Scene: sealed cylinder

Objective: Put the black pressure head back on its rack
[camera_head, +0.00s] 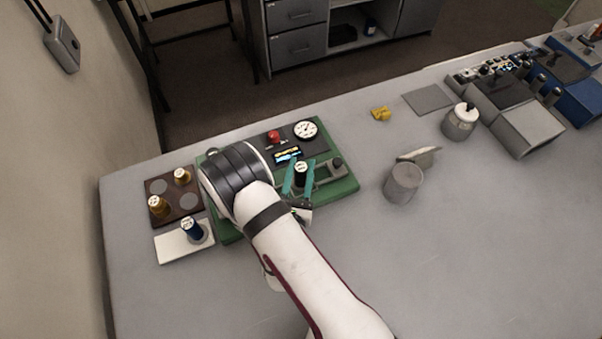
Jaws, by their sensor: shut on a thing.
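The black pressure head (301,176), a small dark cylinder with a pale marked top, is between the teal fingers of my gripper (299,180). My gripper is shut on it, over the green test base (342,187). Whether the head touches the fixture below is hard to tell. The brown rack (172,198) lies at the left end of the table, left of my gripper. It carries a brass head (158,208) at the front left and another brass head (182,177) at the back right. Two grey round spots on it are empty.
A blue head (191,230) stands on a white plate (172,249) in front of the rack. The green base holds a dial gauge (306,130) and a red knob (274,137). A grey cylinder (403,184) stands to the right. My arm hides part of the base.

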